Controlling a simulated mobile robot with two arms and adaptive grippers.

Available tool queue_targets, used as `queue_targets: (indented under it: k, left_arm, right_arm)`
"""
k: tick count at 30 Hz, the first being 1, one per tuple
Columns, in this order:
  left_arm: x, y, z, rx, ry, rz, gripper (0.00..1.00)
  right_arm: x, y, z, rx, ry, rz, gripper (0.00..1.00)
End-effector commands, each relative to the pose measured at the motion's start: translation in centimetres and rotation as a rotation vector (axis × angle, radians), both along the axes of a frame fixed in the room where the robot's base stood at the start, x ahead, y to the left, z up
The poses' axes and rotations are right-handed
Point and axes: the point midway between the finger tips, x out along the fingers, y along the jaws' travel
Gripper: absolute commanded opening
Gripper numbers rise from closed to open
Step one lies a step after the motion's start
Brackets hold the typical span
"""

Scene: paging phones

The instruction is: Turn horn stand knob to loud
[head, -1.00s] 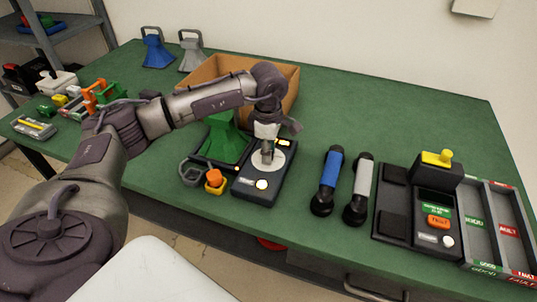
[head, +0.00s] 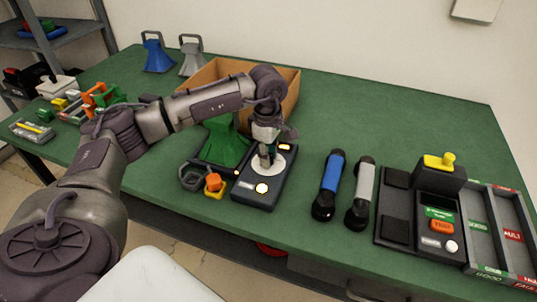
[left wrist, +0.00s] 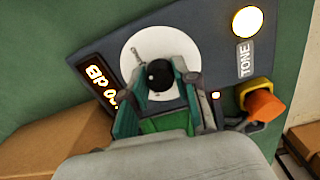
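The horn stand (head: 244,189) is a dark box with a white round dial plate (head: 280,167) and a lit round TONE button (head: 261,188). A green horn (head: 222,142) is at its left. In the left wrist view, the black knob (left wrist: 160,75) is in the middle of the dial plate (left wrist: 135,45). My left gripper (head: 267,160) points down over the dial. Its fingers (left wrist: 158,90) stand on both sides of the knob, with small gaps seeming to show. A lit dB display (left wrist: 102,82) is partly covered. My right gripper is not in view.
A cardboard box (head: 292,92) stands behind the arm. Blue (head: 332,170) and grey (head: 363,185) handled items lie to the right, near a test station (head: 437,207). Green table (head: 390,110) is clear behind them.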

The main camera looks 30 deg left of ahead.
Motion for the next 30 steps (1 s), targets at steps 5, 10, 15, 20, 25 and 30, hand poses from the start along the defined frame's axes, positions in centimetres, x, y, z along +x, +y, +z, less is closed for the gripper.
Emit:
queue_targets:
  k: [5, 10, 15, 20, 25, 30]
  left_arm:
    - [0.1, 0.0, 0.1, 0.000, -0.003, 0.001, 0.55]
    - [0.0, 0.0, 0.1, 0.000, -0.002, 0.001, 0.55]
    - [0.0, 0.0, 0.5, 0.000, -0.002, 0.001, 0.55]
    - [0.0, 0.0, 2.8, 0.001, -0.005, 0.000, 0.55]
    - [0.0, 0.0, 6.6, 0.000, -0.007, 0.000, 0.55]
    - [-0.2, 0.0, 9.8, 0.000, -0.005, 0.001, 0.55]
  right_arm:
    - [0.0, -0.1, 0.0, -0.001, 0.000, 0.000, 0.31]
    - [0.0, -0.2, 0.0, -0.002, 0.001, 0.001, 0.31]
    - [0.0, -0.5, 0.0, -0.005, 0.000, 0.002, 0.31]
    - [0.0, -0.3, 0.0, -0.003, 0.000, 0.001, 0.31]
    - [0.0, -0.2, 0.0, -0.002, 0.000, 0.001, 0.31]
    - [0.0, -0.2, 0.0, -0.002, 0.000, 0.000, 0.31]
